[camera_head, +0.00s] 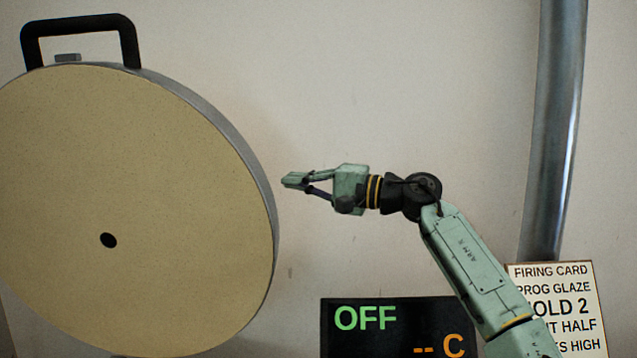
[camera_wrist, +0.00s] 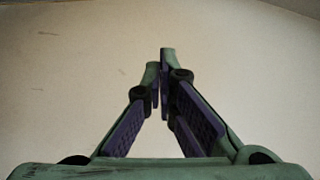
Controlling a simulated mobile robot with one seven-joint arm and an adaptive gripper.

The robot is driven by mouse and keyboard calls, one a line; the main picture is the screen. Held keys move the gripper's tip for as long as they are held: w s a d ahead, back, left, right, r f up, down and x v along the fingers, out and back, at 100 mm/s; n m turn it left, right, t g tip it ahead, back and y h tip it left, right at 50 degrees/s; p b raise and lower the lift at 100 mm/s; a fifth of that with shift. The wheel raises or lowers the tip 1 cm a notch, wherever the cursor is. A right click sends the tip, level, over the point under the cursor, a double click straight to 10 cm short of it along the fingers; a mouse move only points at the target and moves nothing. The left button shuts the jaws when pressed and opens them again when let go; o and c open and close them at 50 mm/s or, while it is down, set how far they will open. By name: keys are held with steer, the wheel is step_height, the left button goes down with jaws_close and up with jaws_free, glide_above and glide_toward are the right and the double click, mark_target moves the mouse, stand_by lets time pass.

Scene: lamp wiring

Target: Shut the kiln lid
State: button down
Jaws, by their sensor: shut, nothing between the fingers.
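The kiln lid (camera_head: 130,190) is a large round disc at the left in the head view, standing raised and near upright. Its pale yellow inner face, with a small dark hole, is turned toward the camera. A black handle (camera_head: 80,26) sits on its top edge. My gripper (camera_head: 290,180) is to the right of the lid's grey rim, pointing left, and looks apart from it. In the wrist view its fingers (camera_wrist: 162,75) are closed together with nothing between them, against a plain wall. The kiln body is not clearly in view.
A black display (camera_head: 390,328) reads OFF and "-- C" at the bottom, partly behind my arm. A firing card (camera_head: 560,290) stands at the lower right. A grey metal pipe (camera_head: 556,120) rises behind it. The wall area above my arm is clear.

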steer(key=shift+s+a+f, duration=0.15)
steer(key=shift+s+a, duration=0.35)
steer(key=shift+s, duration=0.35)
steer(key=shift+s+a+f, duration=0.15)
steer(key=shift+s+a, duration=0.3)
steer(key=shift+s, duration=0.35)
steer(key=shift+a+f, duration=0.1)
